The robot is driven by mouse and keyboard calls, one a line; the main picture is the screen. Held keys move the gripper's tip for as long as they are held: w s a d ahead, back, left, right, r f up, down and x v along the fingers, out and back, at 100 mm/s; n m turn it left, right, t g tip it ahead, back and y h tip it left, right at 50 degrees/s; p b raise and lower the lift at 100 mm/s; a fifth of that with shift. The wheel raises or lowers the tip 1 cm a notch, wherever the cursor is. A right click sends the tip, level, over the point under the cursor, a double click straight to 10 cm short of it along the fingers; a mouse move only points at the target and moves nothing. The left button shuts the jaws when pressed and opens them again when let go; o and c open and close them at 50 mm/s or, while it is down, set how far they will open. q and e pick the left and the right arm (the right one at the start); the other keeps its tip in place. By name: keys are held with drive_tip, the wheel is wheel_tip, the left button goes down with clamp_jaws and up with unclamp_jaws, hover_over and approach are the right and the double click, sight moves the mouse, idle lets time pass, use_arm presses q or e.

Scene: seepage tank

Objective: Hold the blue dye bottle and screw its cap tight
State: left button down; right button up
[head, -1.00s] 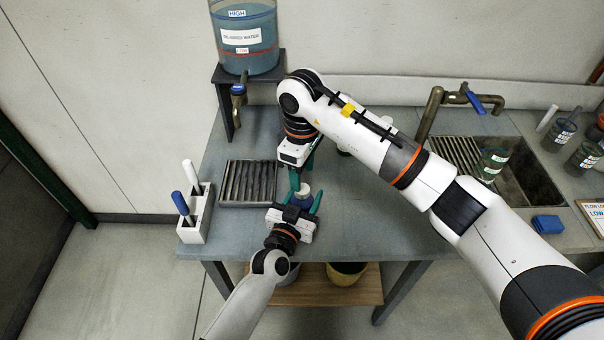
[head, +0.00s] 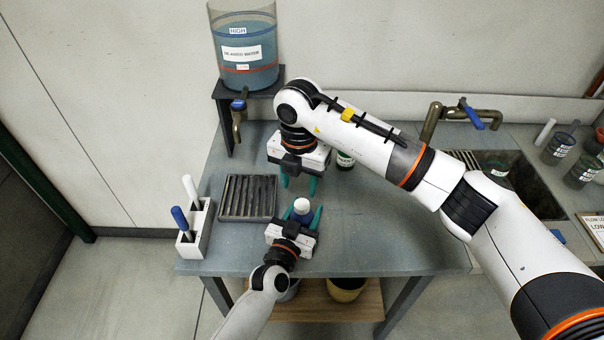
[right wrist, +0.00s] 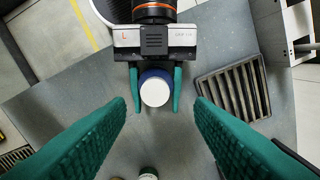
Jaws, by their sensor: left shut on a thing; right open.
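The blue dye bottle (head: 302,217) stands upright near the front edge of the bench, with a white cap (head: 302,205) on top. In the right wrist view the round white cap (right wrist: 154,91) shows from above, with a blue rim below it. My left gripper (head: 303,215) is shut around the bottle's body, its green fingers on either side. My right gripper (head: 299,186) is open and empty above and behind the bottle, apart from the cap. Whether the cap is tight cannot be seen.
A tank of de-aired water (head: 246,70) stands behind on a stand with a tap. Another bottle (head: 345,161) stands behind my right gripper. A sink is at the right.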

drive_tip(key=n, duration=0.7)
drive_tip(key=shift+r, duration=0.25)
drive_tip(key=n, duration=0.5)
drive_tip(key=shift+r, duration=0.15)
drive_tip(key=n, duration=0.4)
drive_tip(key=shift+r+n, duration=0.15)
drive_tip(key=shift+n, duration=0.25)
drive_tip(key=n, duration=0.6)
drive_tip(key=shift+d+r+n, duration=0.15)
drive_tip(key=shift+n, duration=0.25)
drive_tip(key=n, duration=0.4)
drive_tip(key=shift+d+r, duration=0.1)
drive_tip(key=n, duration=0.4)
drive_tip(key=shift+r, duration=0.1)
